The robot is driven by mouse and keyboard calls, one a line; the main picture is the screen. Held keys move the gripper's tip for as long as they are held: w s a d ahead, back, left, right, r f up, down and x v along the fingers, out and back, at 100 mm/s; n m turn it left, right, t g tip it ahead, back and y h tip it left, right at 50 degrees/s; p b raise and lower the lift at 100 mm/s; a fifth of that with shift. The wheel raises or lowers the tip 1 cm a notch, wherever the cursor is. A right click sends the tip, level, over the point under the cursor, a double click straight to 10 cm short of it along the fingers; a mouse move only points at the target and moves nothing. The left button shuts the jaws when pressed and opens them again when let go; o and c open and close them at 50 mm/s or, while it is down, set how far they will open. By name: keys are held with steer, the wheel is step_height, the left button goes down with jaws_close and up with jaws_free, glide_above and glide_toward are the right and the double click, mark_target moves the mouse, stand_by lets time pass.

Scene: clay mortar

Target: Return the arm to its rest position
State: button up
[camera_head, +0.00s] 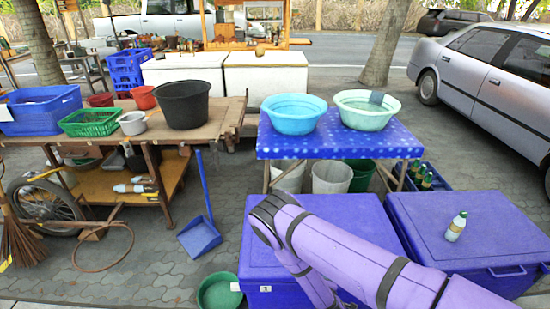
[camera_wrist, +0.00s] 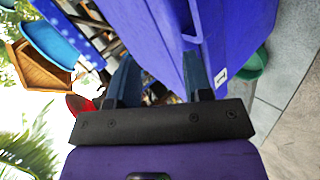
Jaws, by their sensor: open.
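My gripper (camera_wrist: 158,72) shows in the wrist view with its two dark fingers apart and nothing held between them. Beyond the fingers is the side of a blue cooler box (camera_wrist: 235,25), seen tilted. I cannot tell how far it is from the fingers. In the head view my purple arm reaches in from the lower right, bends over the left blue cooler (camera_head: 335,212), and folds back down toward the bottom edge. The gripper itself is out of sight there.
A right cooler (camera_head: 470,235) bears a small bottle (camera_head: 456,227). Behind the coolers, a blue-covered table (camera_head: 340,143) holds two basins. A dustpan (camera_head: 199,238) and a green tub (camera_head: 219,291) lie left of the coolers. A wooden stall table (camera_head: 60,133) stands further left. Paving between is mostly clear.

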steer(key=w+a+r+m+g, duration=0.15)
steer(key=w+r, duration=0.25)
steer(key=r, duration=0.5)
steer(key=w+a+r+m, duration=0.2)
steer(key=w+r+m, duration=0.1)
steer(key=r, duration=0.5)
steer(key=w+a+r+m+g, duration=0.15)
steer(key=w+r, duration=0.25)
steer(key=r, duration=0.5)
steer(key=s+d+r+m+y, duration=0.1)
steer(key=d+r+m, duration=0.1)
steer(key=r, duration=1)
steer(key=s+d+r+m+y, duration=0.1)
steer(key=d+r+m, duration=0.1)
steer(key=r, duration=1)
steer(key=s+d+r+m+g, duration=0.1)
steer(key=s+d+r, duration=0.3)
steer(key=s+r, duration=0.4)
steer(key=s+d+r+m+g, duration=0.1)
steer(key=s+d+r, duration=0.2)
steer(key=s+r, duration=0.5)
steer(key=s+d+r+m, duration=0.1)
steer(key=s+r, duration=0.3)
steer(key=s, duration=0.5)
steer(key=s+d+r+m+h, duration=0.1)
steer(key=s+d+r, duration=0.3)
steer(key=s, duration=0.6)
steer(key=shift+s+d+r+m, duration=0.15)
steer(key=shift+d+r+m, duration=0.1)
steer(key=shift+r+m, duration=0.3)
